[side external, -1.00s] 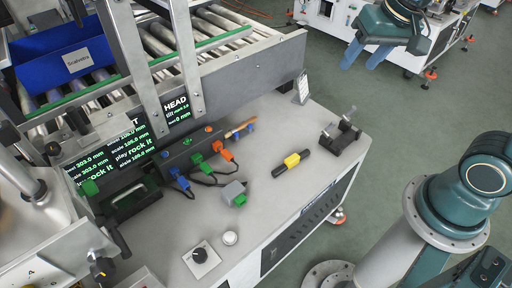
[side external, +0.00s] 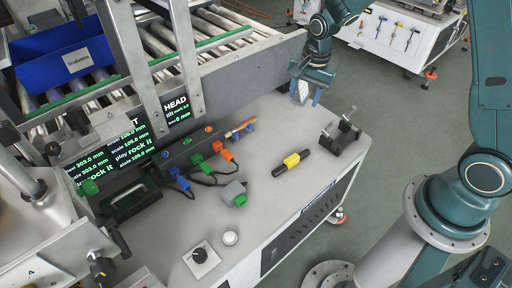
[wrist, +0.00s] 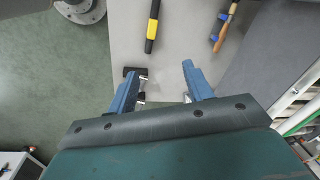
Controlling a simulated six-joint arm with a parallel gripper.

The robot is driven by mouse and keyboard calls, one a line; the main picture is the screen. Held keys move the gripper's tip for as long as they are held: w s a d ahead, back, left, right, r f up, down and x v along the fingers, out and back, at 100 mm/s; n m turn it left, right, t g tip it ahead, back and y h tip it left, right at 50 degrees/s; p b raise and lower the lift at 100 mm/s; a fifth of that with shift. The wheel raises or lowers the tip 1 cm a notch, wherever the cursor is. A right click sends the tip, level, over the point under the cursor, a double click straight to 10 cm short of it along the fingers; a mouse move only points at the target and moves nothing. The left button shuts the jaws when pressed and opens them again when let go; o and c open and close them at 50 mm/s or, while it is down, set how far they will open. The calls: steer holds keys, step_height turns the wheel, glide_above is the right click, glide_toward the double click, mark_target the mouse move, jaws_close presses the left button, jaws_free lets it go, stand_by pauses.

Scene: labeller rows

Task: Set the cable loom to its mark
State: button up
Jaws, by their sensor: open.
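What looks like the cable loom (side external: 204,181), thin black cables with blue, green and orange plugs, lies along the front of the machine in the side view. It is not clearly visible in the wrist view. I cannot make out which spot is its mark. My gripper (side external: 306,92) is open and empty, pointing down above the far end of the bench, well to the right of the loom. In the side view a small white card holder shows between its fingers. The open fingers also show in the wrist view (wrist: 160,72).
A black rod with a yellow band (side external: 292,161) lies mid-bench, also in the wrist view (wrist: 152,30). A black stand (side external: 342,135) is at the right edge. A wooden-handled tool (side external: 240,129) lies by the grey wall.

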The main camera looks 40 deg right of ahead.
mark_target(292, 158)
step_height(292, 158, down, 17)
steer(key=w+d+m+g, duration=0.1)
steer(key=m, duration=0.4)
steer(key=shift+w+d+g, duration=0.2)
steer(key=shift+w+g, duration=0.1)
steer(key=shift+w, duration=0.05)
steer(key=shift+f, duration=4.2)
steer(key=shift+f, duration=2.6)
jaws_close()
steer(key=shift+w+r, duration=0.1)
steer(key=shift+r, duration=0.05)
step_height(292, 158, up, 20)
